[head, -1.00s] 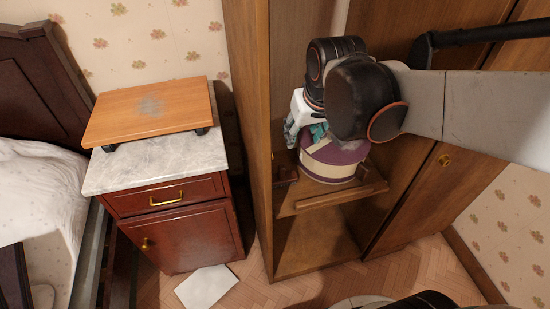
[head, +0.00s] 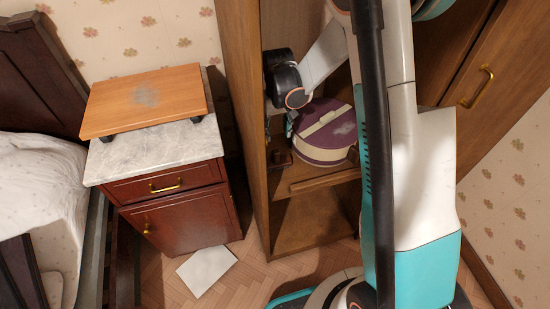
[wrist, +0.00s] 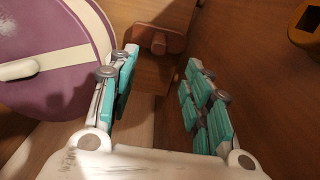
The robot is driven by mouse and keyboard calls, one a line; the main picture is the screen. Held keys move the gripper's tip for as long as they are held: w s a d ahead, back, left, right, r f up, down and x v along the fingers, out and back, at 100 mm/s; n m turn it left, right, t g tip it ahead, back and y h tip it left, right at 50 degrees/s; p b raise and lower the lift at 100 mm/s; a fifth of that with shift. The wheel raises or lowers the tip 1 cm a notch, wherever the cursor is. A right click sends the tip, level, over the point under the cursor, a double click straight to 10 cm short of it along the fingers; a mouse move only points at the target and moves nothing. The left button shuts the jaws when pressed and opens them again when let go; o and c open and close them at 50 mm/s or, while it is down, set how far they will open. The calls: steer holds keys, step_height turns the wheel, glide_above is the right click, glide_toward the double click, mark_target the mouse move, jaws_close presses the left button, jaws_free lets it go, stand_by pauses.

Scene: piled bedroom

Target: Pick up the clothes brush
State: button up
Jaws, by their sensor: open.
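A brown wooden piece with a round knob, which looks like the clothes brush (wrist: 157,42), lies between and beyond my fingertips in the wrist view. In the head view the brush (head: 281,158) is a small dark brown shape at the left of the wardrobe shelf, partly hard to make out. My gripper (wrist: 158,82) is open and empty, its teal-padded fingers apart on either side of the brush's line. In the head view my gripper (head: 290,124) is mostly hidden by my wrist, at the shelf's left, above the brush.
A round purple box (head: 325,135) with a cream band stands on the shelf (head: 315,181), close beside my left finger in the wrist view. The wardrobe's left side panel (head: 243,120) is near my gripper. A marble-topped nightstand (head: 160,152) carries a wooden board (head: 145,100).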

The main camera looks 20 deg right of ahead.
mark_target(276, 151)
step_height(276, 151, down, 10)
steer(key=b, duration=0.3)
steer(key=shift+w+r, duration=0.1)
steer(key=shift+r, duration=0.1)
steer(key=f+b, duration=0.2)
steer(key=f, duration=0.1)
steer(key=f+b, duration=0.1)
steer(key=f, duration=0.1)
steer(key=shift+w+f, duration=0.1)
steer(key=shift+w, duration=0.15)
jaws_close()
